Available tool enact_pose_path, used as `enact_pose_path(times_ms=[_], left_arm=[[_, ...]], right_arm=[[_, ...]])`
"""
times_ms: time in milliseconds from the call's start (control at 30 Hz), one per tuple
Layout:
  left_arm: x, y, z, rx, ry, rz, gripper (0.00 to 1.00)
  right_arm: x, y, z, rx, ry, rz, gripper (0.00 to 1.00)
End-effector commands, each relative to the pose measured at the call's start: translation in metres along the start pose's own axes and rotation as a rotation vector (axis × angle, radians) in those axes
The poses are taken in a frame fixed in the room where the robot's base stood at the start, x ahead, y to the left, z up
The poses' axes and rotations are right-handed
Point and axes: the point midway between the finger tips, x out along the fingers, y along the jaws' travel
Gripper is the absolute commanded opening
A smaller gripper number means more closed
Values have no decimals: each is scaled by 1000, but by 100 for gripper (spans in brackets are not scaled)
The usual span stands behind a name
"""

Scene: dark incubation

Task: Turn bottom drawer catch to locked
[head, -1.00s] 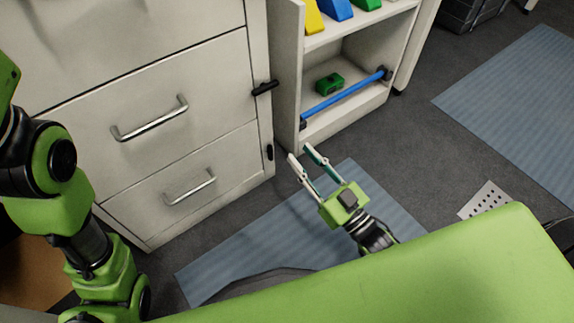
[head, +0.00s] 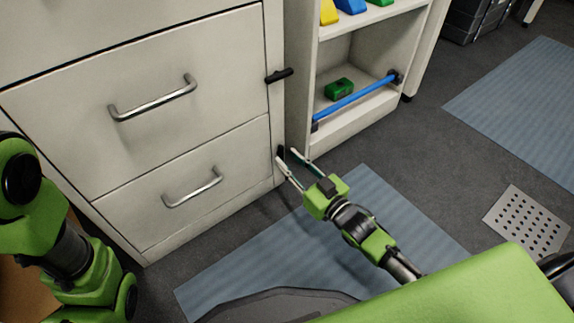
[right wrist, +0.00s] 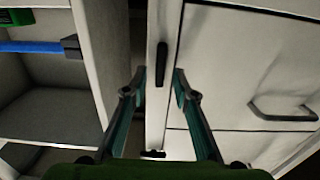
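The bottom drawer (head: 185,195) is shut, with a metal bar handle. Its small black catch (head: 281,151) sits on the cabinet's right edge strip, partly hidden by my right gripper in the head view. In the right wrist view the catch (right wrist: 160,63) lies upright, along the strip. My right gripper (head: 287,156) is open and empty, fingertips close to the strip. In the right wrist view its fingers (right wrist: 159,80) stand on either side of the catch's line; I cannot tell whether they touch it. My left arm shows at the left, its gripper out of view.
The upper drawer's black catch (head: 279,75) points sideways. An open shelf (head: 305,90) stands close on the right, with a blue bar (head: 355,101) and a green block (head: 339,89). A blue mat (head: 370,200) lies on the floor.

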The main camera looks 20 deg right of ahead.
Motion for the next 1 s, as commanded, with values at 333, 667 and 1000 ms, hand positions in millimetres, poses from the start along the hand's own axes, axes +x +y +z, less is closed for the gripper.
enact_pose_path(times_ms=[333,667,1000], left_arm=[[-9,2,-3,0,0,0,0],[-9,2,-3,0,0,0,0],[-2,0,0,0,-1,0,0]], right_arm=[[16,0,0,1,-2,0,26],[16,0,0,1,-1,0,0],[16,0,-2,37,-1,0,0]])
